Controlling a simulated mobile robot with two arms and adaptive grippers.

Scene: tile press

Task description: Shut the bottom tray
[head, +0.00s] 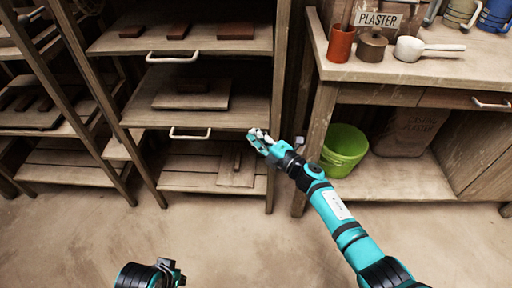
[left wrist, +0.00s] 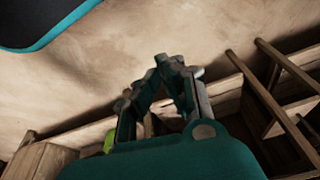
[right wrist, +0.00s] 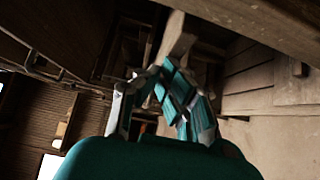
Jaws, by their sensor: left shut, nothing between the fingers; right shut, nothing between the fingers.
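The bottom tray (head: 140,116) is a wooden tray in the rack, with a pale handle (head: 189,134) on its front edge. A board with a dark tile on top lies on it. I cannot tell how far it sticks out. My right gripper (head: 257,136) is shut and empty at the right end of the tray's front edge, near the rack's right post. Whether it touches the tray is unclear. It also shows shut in the right wrist view (right wrist: 163,70). My left gripper (head: 176,272) is low over the floor, away from the rack; its fingers are closed in the left wrist view (left wrist: 166,66).
An upper tray (head: 110,43) with several dark tiles and its own handle is above. Boards lie on the lowest shelf (head: 195,183). To the right stands a workbench (head: 430,72) with pots on top and a green bucket (head: 344,148) below. The floor in front is clear.

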